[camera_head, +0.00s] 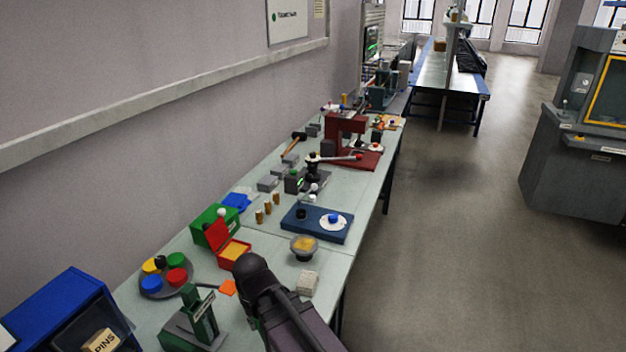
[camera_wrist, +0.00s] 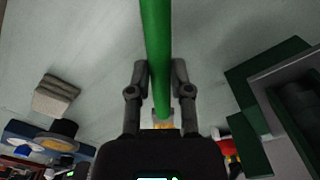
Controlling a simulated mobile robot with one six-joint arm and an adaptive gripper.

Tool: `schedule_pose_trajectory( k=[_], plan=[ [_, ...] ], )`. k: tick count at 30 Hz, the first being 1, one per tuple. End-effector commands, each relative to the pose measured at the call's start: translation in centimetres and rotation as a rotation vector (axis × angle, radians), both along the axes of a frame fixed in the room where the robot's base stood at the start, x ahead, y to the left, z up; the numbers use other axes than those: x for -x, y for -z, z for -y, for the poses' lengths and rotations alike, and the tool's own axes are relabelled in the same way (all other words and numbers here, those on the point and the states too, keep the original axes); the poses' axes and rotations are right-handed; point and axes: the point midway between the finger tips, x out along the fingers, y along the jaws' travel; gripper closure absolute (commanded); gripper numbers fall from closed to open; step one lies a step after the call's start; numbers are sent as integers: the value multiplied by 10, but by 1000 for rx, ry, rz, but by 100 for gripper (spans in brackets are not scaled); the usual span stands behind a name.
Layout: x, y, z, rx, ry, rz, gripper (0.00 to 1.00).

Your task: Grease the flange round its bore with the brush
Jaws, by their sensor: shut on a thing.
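My gripper (camera_wrist: 158,75) is shut on the green handle of the brush (camera_wrist: 155,40). In the wrist view, a small yellowish tip shows past the handle's far end, partly hidden by my gripper's body. In the head view, my arm hides the gripper and brush. A white round disc with a blue centre (camera_head: 334,221), possibly the flange, lies on a dark blue plate (camera_head: 312,233). A grey bowl with yellow content (camera_head: 303,246) stands in front of the plate. It also shows in the wrist view (camera_wrist: 65,128), away from the brush. No grease can be made out on the disc.
A pale block (camera_head: 308,283) lies near the bench's front edge. A dark green stand (camera_head: 195,322), an open red box (camera_head: 229,245) and a round tray with coloured pots (camera_head: 165,277) are close by. A red press (camera_head: 345,140) stands farther back. The floor right of the bench is clear.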

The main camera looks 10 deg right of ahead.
Motion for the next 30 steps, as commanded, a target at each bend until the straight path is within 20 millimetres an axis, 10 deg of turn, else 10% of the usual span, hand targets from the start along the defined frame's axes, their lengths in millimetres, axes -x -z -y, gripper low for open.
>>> schedule_pose_trajectory(
  k=[14, 30],
  plan=[
    [-15, -7, 8, 23, -35, -25, 100],
    [-121, -73, 87, 382, -482, -255, 100]
  ],
)
